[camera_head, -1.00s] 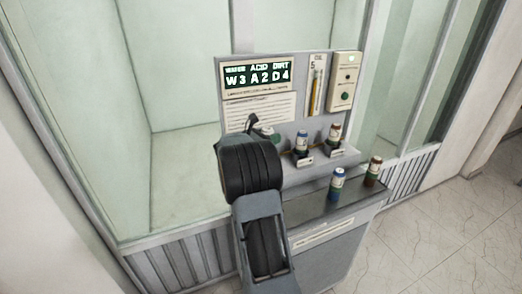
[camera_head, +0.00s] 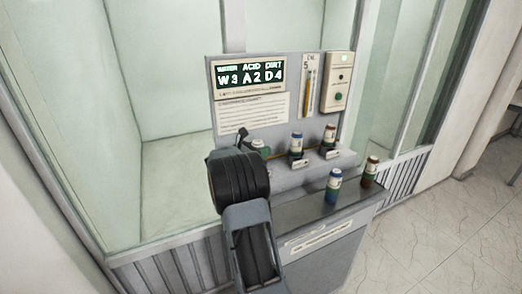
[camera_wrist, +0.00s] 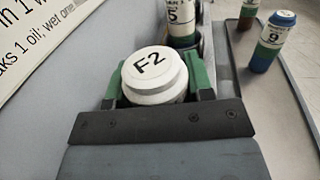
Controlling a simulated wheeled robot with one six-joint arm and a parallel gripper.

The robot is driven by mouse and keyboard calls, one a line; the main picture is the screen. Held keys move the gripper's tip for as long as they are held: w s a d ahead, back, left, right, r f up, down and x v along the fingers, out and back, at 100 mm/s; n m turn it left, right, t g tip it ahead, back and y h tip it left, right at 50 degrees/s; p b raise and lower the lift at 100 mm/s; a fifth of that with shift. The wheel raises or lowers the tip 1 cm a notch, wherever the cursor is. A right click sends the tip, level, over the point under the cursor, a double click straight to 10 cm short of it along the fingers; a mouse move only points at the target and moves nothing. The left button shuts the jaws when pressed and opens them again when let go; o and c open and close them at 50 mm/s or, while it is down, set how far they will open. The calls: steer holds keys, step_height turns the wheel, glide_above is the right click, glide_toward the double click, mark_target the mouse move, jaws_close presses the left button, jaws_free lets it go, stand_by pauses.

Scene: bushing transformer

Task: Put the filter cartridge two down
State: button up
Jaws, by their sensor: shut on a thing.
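Filter cartridge two, a white round body with "F-2" on its cap (camera_wrist: 150,72), sits between the green fingers of my gripper (camera_wrist: 155,80) in the wrist view. The fingers press on its two sides. In the head view the cartridge (camera_head: 260,146) shows as a pale top beside the panel, and my arm hides most of it and of my gripper (camera_head: 258,150). Its underside is hidden, so I cannot tell whether it touches a surface.
A blue-capped bottle (camera_head: 297,143) and a red-capped bottle (camera_head: 329,138) stand on the upper ledge. Another blue-capped bottle (camera_head: 334,184) and a red-capped one (camera_head: 370,170) stand on the lower counter (camera_head: 305,212). A display (camera_head: 250,75) and control box (camera_head: 338,82) are behind.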

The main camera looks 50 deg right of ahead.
steer(key=shift+f, duration=0.2)
steer(key=o, duration=1)
steer(key=shift+o, duration=0.2)
steer(key=w+a+b, duration=0.1)
steer(key=w+a, duration=0.1)
steer(key=a, duration=1)
steer(key=s+a+f+m+t+y, duration=0.2)
steer(key=s+a+m+y, duration=0.3)
steer(key=a, duration=0.4)
steer(key=s+a+f+m+t+y, duration=0.2)
steer(key=s+a+m+y, duration=0.3)
steer(key=a, duration=0.5)
steer(key=s+a+f+m+t+y, duration=0.2)
steer(key=s+a+f+m+y, duration=0.1)
steer(key=s+a+m+y, duration=0.2)
steer(key=s+a+y, duration=0.2)
steer(key=a, duration=0.2)
steer(key=shift+s+a+f+m+t+y, duration=0.2)
steer(key=shift+s+a+m+t+y, duration=0.15)
steer(key=shift+s+m+t+y, duration=0.05)
